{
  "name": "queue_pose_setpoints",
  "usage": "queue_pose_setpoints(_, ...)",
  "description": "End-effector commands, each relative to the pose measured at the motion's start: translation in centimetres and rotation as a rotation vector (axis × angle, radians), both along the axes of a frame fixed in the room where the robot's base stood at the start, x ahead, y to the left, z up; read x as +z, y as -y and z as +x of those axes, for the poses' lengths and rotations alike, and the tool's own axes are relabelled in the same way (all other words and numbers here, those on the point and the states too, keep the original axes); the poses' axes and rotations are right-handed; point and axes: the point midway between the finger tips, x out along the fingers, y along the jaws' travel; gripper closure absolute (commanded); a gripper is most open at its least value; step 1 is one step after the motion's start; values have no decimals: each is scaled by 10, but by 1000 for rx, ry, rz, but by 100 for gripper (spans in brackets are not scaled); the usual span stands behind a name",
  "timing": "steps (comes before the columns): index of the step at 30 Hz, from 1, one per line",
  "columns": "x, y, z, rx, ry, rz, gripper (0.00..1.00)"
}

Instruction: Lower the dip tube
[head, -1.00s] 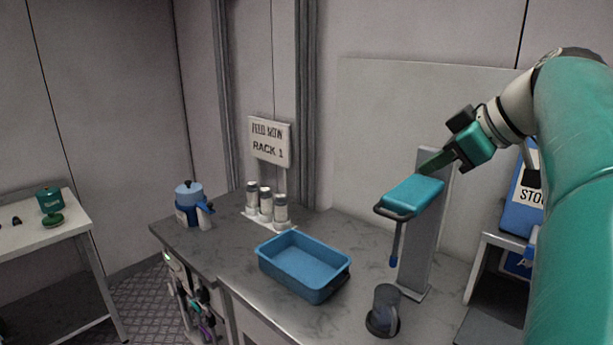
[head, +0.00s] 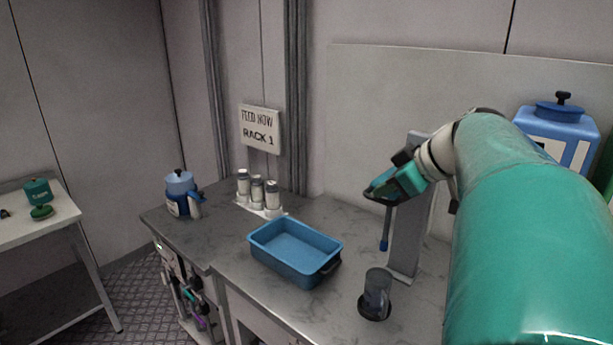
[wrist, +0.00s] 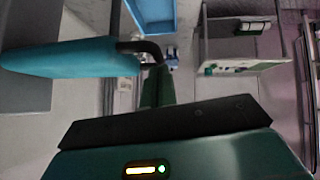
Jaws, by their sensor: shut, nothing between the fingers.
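The dip tube (head: 385,232) is a thin dark rod with a blue lower end. It hangs upright from a teal head (head: 376,181) on a grey upright stand (head: 411,235). Below it a grey see-through cup (head: 376,288) stands on a dark round base. My gripper (head: 386,188) is at the teal head, covering most of it in the head view. In the wrist view my gripper's green fingers (wrist: 157,86) are together and empty, close to the dark curved bar (wrist: 142,47) of the teal head (wrist: 65,58). I cannot tell whether they touch it.
A blue tray (head: 283,263) sits left of the stand. Several white-and-grey canisters (head: 257,191) and a blue jug (head: 181,193) stand behind it. A blue container (head: 556,132) is at the right. A side table (head: 25,229) is at far left. The counter between tray and cup is clear.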

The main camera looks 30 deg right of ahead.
Motion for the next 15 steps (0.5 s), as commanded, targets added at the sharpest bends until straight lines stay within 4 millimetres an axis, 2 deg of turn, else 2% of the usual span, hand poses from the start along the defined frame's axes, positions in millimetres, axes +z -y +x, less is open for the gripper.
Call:
queue_pose_setpoints(8, -3, 0, 0, 1, 0, 1, 100)
queue_pose_setpoints(11, -11, -1, 0, 1, -1, 3, 100)
queue_pose_setpoints(15, -35, -2, 0, 2, -3, 6, 100)
